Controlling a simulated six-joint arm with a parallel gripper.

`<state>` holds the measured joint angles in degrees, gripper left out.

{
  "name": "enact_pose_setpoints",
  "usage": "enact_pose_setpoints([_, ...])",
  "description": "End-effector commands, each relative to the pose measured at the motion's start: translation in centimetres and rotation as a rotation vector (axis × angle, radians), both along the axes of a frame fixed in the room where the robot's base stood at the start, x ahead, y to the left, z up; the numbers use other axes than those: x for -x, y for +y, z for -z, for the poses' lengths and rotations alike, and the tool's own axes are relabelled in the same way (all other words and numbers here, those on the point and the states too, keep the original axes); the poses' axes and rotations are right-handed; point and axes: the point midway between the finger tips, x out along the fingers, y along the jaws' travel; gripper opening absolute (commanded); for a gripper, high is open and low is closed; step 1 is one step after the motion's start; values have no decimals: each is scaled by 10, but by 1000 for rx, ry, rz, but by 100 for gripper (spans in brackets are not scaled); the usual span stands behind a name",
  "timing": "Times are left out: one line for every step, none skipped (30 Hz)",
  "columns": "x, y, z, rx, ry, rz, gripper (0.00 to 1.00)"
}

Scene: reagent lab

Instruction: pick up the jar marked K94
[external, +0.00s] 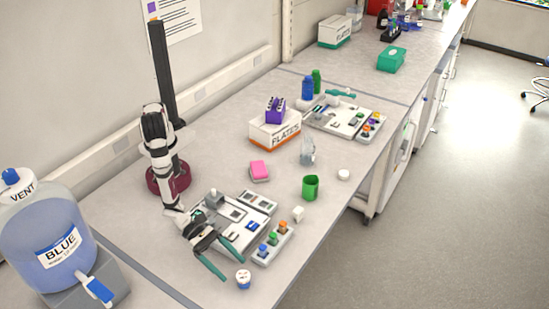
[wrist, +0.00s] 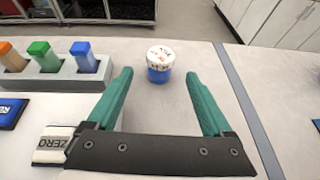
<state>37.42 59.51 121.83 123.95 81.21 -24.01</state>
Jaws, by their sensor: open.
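A small jar (wrist: 159,74) with a white lid and blue body stands upright on the bench in the wrist view. Its lid carries red and dark marks that I cannot read for certain. In the external view the jar (external: 243,281) is near the bench's front edge, just beyond my gripper's tips. My gripper (external: 235,271) is open, with green fingers. In the wrist view, my gripper (wrist: 160,76) has its fingertips spread to either side of the jar's line, with the jar slightly ahead and nothing between the fingers.
A rack (wrist: 55,80) with orange, green and blue vials stands left of the fingers. A white device marked ZERO (wrist: 52,145) is close by the left finger. A green cup (external: 310,188) and a white round item (external: 343,174) are farther away. Bare bench surrounds the jar.

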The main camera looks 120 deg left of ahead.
Motion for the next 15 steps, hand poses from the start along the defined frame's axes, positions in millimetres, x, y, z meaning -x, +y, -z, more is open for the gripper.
enact_pose_setpoints([-3, 0, 1, 0, 0, -2, 85])
enact_pose_setpoints([-6, 0, 2, 0, 0, -2, 85])
enact_pose_setpoints([-11, 0, 3, 1, -1, -1, 85])
enact_pose_setpoints([-17, -1, 4, 1, -2, -3, 85])
enact_pose_setpoints([-23, 0, 6, 1, -2, -4, 85])
enact_pose_setpoints([-32, -1, 8, 2, -2, -4, 85])
enact_pose_setpoints([-38, -2, 9, 0, -2, -3, 85])
enact_pose_setpoints([-42, -2, 12, 1, -1, -4, 85])
enact_pose_setpoints([-48, -3, 15, 0, -1, -2, 85])
enact_pose_setpoints([-51, -3, 16, 0, 0, -2, 85])
enact_pose_setpoints([-53, -3, 17, 0, -1, -2, 85])
enact_pose_setpoints([-55, -4, 17, 0, 0, -1, 85])
enact_pose_setpoints([-55, -4, 18, 0, 0, -1, 85])
enact_pose_setpoints([-55, -4, 18, -1, 0, -1, 85])
enact_pose_setpoints([-55, -4, 17, -1, 0, -1, 85])
